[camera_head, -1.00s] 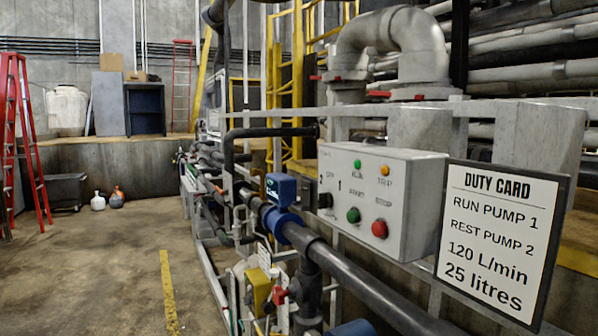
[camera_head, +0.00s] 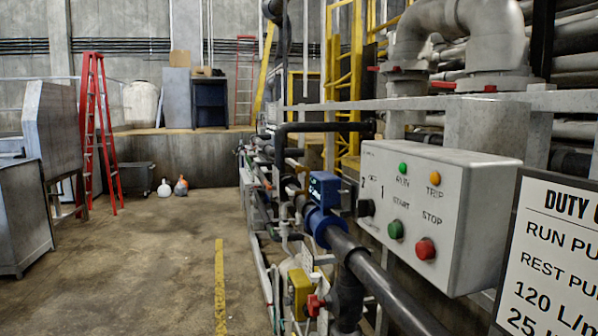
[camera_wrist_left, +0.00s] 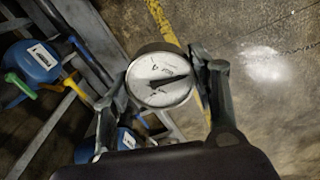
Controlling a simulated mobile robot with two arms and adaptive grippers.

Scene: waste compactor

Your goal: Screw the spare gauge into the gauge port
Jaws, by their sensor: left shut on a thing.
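A round gauge (camera_wrist_left: 160,80) with a white dial, dark needle and metal rim shows in the left wrist view. My left gripper (camera_wrist_left: 163,86) is shut on it, with one dark finger on each side and the dial facing the wrist camera. Neither gripper shows in the head view. I cannot pick out the gauge port in either view.
A grey control box (camera_head: 437,212) with buttons, a duty card (camera_head: 553,262) and a dark pipe with a blue meter (camera_head: 324,190) stand at the right. Blue pump bodies (camera_wrist_left: 40,62) lie left in the wrist view.

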